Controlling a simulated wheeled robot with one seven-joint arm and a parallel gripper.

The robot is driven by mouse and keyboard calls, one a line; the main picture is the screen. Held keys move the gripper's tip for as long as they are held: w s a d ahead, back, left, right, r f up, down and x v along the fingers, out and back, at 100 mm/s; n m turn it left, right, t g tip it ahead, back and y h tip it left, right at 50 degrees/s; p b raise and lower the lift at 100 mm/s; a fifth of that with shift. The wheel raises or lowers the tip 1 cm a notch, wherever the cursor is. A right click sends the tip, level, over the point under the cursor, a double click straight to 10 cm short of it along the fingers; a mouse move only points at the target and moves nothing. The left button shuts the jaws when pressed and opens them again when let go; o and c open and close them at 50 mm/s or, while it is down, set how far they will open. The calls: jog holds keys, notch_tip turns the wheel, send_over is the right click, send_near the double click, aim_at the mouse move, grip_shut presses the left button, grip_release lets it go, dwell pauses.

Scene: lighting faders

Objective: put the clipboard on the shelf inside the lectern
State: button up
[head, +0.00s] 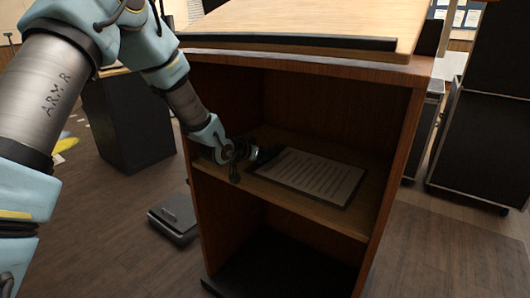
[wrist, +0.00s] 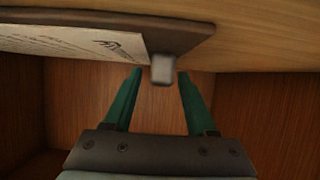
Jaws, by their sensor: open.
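The clipboard (head: 312,177), with a white printed sheet on a dark board, lies flat on the wooden shelf (head: 335,216) inside the lectern (head: 398,165). My gripper (head: 252,158) reaches in through the open front at the left, beside the clipboard's left end. In the wrist view, the clipboard (wrist: 80,42) is at the top left and its grey clip (wrist: 162,69) shows at its edge. The green fingers of my gripper (wrist: 159,74) are spread, with the clip appearing between their tips. I cannot tell whether they touch it. My wrist hides part of the shelf's left side.
The lectern's side walls and slanted top (head: 300,22) enclose the shelf, leaving little room around my forearm. A dark case (head: 175,218) lies on the floor at left. A black box (head: 128,120) stands behind it, and dark cabinets (head: 485,140) stand at right.

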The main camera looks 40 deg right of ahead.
jog(key=shift+r, duration=0.1)
jog(key=shift+a+r, duration=0.15)
jog(key=v, duration=1.1)
jog(key=shift+s+a+r+p, duration=0.1)
jog(key=shift+a+r+p, duration=0.05)
jog(key=shift+a+p, duration=0.2)
